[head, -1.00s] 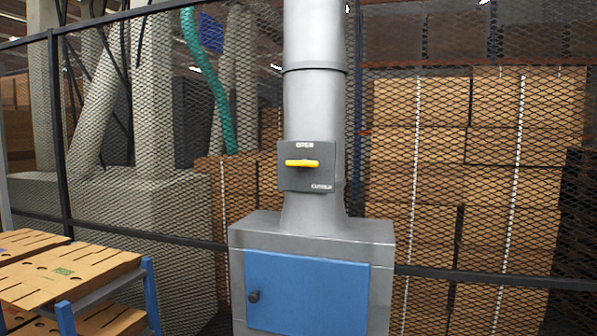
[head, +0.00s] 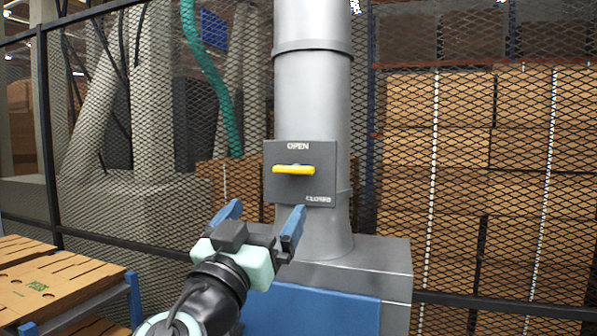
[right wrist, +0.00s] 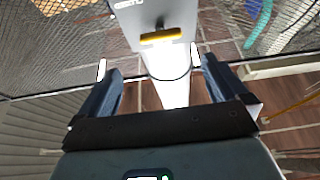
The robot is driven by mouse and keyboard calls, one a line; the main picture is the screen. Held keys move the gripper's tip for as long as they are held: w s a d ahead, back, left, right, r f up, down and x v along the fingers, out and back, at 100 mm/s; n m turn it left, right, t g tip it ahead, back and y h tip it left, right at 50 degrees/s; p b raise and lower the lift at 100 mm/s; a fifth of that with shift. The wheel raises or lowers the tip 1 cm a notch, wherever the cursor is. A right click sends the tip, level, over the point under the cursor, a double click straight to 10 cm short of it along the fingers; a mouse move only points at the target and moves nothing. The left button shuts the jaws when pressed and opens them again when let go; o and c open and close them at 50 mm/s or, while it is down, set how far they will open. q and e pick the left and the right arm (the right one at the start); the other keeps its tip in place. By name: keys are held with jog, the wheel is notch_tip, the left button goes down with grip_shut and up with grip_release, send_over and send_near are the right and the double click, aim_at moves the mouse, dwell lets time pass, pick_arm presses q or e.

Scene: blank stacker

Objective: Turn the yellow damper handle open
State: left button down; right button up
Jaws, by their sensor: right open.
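The yellow damper handle (head: 293,169) lies horizontal on a dark grey plate (head: 318,186) fixed to the front of the grey duct (head: 312,100). The plate reads OPEN at its top and CLOSED at its lower right. My right gripper (head: 262,212) is open and empty, with blue fingers, below and slightly left of the handle and apart from it. In the right wrist view the yellow handle (right wrist: 160,36) shows beyond and between the two spread fingers (right wrist: 155,82). My left gripper is not in view.
The duct rises from a grey cabinet (head: 385,262) with a blue door (head: 330,315). A rack with slotted brown cardboard sheets (head: 60,280) stands at the lower left. A mesh fence (head: 450,200) runs behind, with stacked cartons beyond it.

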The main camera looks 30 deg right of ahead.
aim_at(292, 170)
jog(key=p+x, duration=0.2)
jog(key=x, duration=0.2)
jog(key=p+x, duration=0.2)
jog(key=x, duration=0.2)
jog(key=p+x, duration=0.3)
jog(key=x, duration=0.1)
jog(key=shift+w+a+r, duration=0.1)
jog(key=shift+r, duration=0.25)
jog(key=shift+w+d, duration=0.35)
jog(key=shift+d, duration=0.05)
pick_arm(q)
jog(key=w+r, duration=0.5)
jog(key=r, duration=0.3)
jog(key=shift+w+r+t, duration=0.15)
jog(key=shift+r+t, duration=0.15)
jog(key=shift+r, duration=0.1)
pick_arm(e)
jog(key=shift+s, duration=0.1)
jog(key=c, duration=0.8)
